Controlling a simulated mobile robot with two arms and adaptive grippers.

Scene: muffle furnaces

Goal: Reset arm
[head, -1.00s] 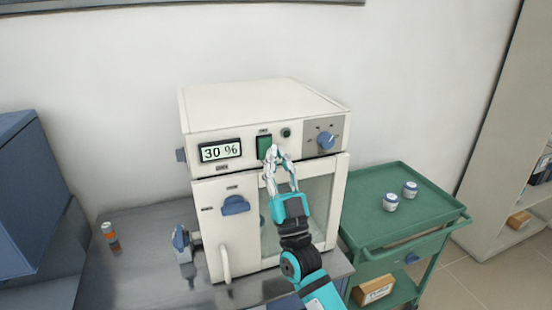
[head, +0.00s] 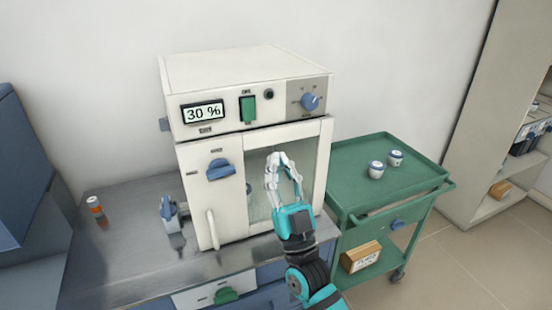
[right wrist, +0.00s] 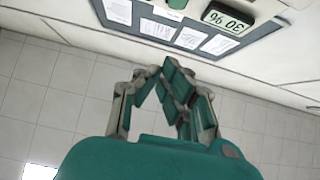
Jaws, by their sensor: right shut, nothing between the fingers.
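My right gripper (head: 282,160) is in front of the furnace's glass door, below the control panel and apart from the switch. Its fingers are shut with nothing between them; the fingertips also meet in the right wrist view (right wrist: 166,74). The white furnace (head: 240,65) stands on a metal bench. The display appears upside down in the right wrist view (right wrist: 228,20). My left gripper is not in view.
A green cart (head: 345,155) with two small white jars (head: 376,170) stands right of the furnace. An orange bottle (head: 96,208) stands on the bench (head: 130,255) at left. A blue cabinet (head: 25,170) is far left, shelving (head: 475,130) far right.

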